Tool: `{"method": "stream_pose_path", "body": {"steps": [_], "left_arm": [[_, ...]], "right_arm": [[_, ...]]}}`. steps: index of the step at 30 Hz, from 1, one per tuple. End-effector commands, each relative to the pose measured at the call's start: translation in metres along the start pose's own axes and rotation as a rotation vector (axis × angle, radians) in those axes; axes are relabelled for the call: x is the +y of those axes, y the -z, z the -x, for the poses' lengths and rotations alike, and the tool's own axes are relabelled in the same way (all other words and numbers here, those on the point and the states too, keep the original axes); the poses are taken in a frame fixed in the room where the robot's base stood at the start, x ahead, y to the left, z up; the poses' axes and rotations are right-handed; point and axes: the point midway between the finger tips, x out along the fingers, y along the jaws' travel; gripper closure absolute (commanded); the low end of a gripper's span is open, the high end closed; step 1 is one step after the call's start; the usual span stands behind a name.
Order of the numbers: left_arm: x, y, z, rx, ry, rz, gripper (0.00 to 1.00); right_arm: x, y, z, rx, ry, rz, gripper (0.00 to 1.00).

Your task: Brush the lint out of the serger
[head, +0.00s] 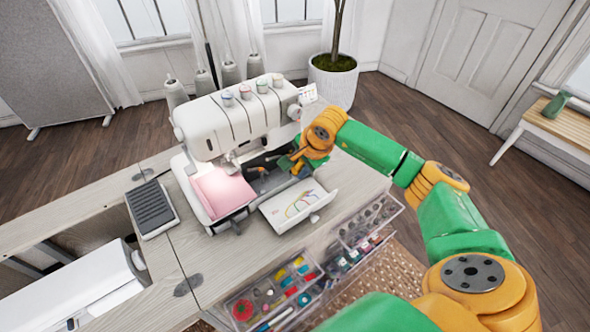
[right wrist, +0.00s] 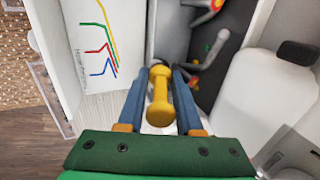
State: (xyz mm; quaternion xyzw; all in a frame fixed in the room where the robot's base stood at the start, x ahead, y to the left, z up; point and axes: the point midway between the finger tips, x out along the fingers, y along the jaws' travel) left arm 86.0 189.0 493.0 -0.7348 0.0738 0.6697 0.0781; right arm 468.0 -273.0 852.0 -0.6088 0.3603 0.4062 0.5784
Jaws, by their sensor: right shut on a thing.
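The white serger (head: 215,122) stands on the cabinet top, its front cover (head: 298,205) folded down to show a coloured threading diagram. The cover also shows in the right wrist view (right wrist: 98,45). The looper bay (head: 262,172) is open, with grey metal arms and coloured spots in the right wrist view (right wrist: 203,62). My right gripper (head: 289,164) is at the right end of this bay. It is shut on the yellow handle of a brush (right wrist: 160,98). The brush's bristles and any lint cannot be made out. My left gripper is not in view.
Pink fabric (head: 222,191) lies at the serger's left front. A dark foot pedal (head: 152,208) is farther left. Clear drawers of notions (head: 275,292) stick out below the front edge. A white machine (head: 85,290) sits lower left. Bare tabletop (head: 220,265) lies in front.

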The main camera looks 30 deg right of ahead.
Motion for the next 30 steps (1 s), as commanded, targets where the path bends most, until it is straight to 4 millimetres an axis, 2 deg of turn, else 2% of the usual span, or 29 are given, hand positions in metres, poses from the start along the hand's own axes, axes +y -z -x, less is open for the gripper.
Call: {"method": "stream_pose_path", "body": {"steps": [11,23,30], "left_arm": [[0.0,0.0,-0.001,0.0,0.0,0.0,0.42],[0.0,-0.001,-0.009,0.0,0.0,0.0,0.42],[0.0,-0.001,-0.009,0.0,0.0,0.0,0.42]], "right_arm": [[0.0,0.003,0.0,0.001,0.0,-0.001,1.0],[0.001,0.021,-0.001,0.001,0.001,-0.001,1.0],[0.0,0.022,0.0,0.0,0.0,0.0,1.0]]}}
